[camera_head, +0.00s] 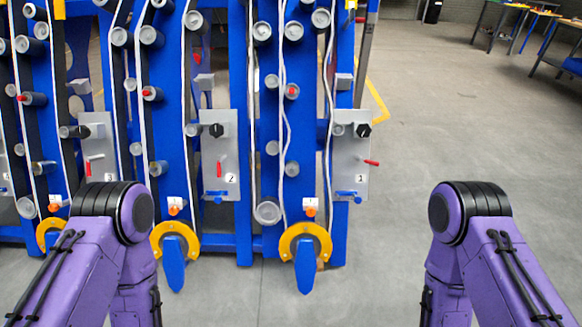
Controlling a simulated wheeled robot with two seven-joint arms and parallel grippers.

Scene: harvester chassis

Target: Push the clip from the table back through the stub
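I cannot make out the clip in this view. Several grey round stubs stick out of the blue machine frame, such as one with a red centre (292,90); I cannot tell which one is the task's stub. Tables (532,8) stand far off at the upper right, with small items on them too small to tell. Purple links of both my arms show at the lower left and lower right. Neither gripper is in view.
The blue machine frame (245,150) fills the left and middle, with grey panels (352,150), black knobs, red levers and yellow arcs (306,238) over blue pedals near the floor. A dark bin (432,11) stands at the back. Grey floor (450,100) on the right is clear.

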